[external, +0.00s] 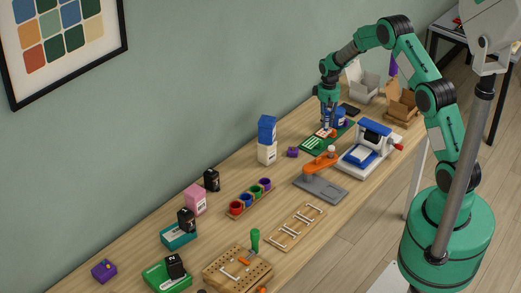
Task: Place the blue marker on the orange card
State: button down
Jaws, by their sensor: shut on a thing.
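My gripper (327,126) points down over the far part of the workbench, low above a green board (313,143) with white markings. It is shut on a slim thing, which I take to be the blue marker; it is too small and too covered by the fingers to see clearly. An orange patch (321,133), which looks like the orange card, lies on the green board right below the fingertips. I cannot tell whether the held thing touches it.
A blue container (341,118) stands just right of my gripper. A white and blue machine (368,148) and an orange-armed grey tool (320,186) stand nearer. Cardboard boxes (402,103) stand behind.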

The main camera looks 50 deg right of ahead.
jog(key=shift+w+d, duration=0.15)
jog(key=shift+w, duration=0.3)
jog(key=shift+f+b, duration=0.45)
jog(key=shift+f, duration=1.35)
jog(key=shift+f, duration=0.1)
jog(key=c, duration=1.8)
grip_release()
notch_tip(320, 180, up, 12)
jog(key=shift+r+p, duration=0.15)
jog(key=shift+p, duration=0.7)
